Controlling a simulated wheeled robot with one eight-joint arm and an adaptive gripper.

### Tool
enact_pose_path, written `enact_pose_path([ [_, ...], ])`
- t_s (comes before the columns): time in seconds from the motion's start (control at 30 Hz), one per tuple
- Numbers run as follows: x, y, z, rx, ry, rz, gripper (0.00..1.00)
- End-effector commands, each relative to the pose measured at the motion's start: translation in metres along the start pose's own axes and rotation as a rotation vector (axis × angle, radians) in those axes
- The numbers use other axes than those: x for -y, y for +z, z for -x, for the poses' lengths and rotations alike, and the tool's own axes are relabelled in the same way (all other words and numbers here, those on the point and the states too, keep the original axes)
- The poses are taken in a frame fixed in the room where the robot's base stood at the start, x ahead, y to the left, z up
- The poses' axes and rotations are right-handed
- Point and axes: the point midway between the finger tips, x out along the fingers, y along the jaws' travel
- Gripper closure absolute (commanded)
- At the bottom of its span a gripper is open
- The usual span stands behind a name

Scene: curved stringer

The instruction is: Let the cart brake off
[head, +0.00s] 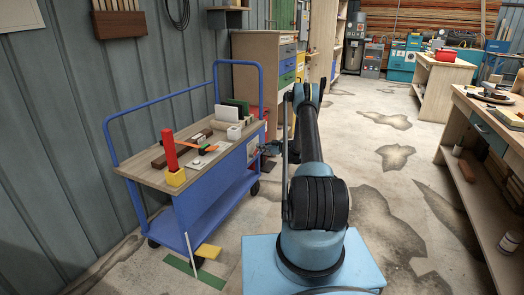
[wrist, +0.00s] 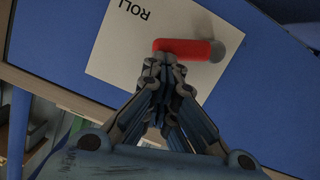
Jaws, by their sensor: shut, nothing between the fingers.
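The cart (head: 225,200) is blue with a wooden top and a tube rail, and stands along the wall at left in the head view. A white label (wrist: 115,45) with black letters, of which "ROLL" can be read, is on its blue panel. A red lever (wrist: 190,48) with a grey round end (wrist: 217,52) lies across the label in the wrist view. My gripper (wrist: 164,64) is shut and empty, its tips at the lever's lower left edge; I cannot tell whether they touch. In the head view my gripper (head: 272,148) is beside the cart's near right side, partly hidden by my arm.
A white rod (head: 190,254) and a yellow piece (head: 209,251) are by the cart's front. A workbench (head: 485,115) stands at right, with clear floor between.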

Motion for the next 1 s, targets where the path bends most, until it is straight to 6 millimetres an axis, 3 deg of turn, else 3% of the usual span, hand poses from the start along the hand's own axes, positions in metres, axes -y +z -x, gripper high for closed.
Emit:
enact_pose_path([
  [0.03,0.008,-0.005,-0.013,-0.007,-0.017,0.004,1.0],
  [0.27,0.009,-0.017,-0.01,-0.008,-0.016,0.003,1.0],
  [0.47,0.008,-0.042,0.0,-0.009,-0.009,0.001,1.0],
  [0.8,0.007,-0.04,0.07,-0.004,-0.001,0.0,1.0],
  [1.0,0.008,-0.039,0.097,-0.003,-0.001,0.0,1.0],
])
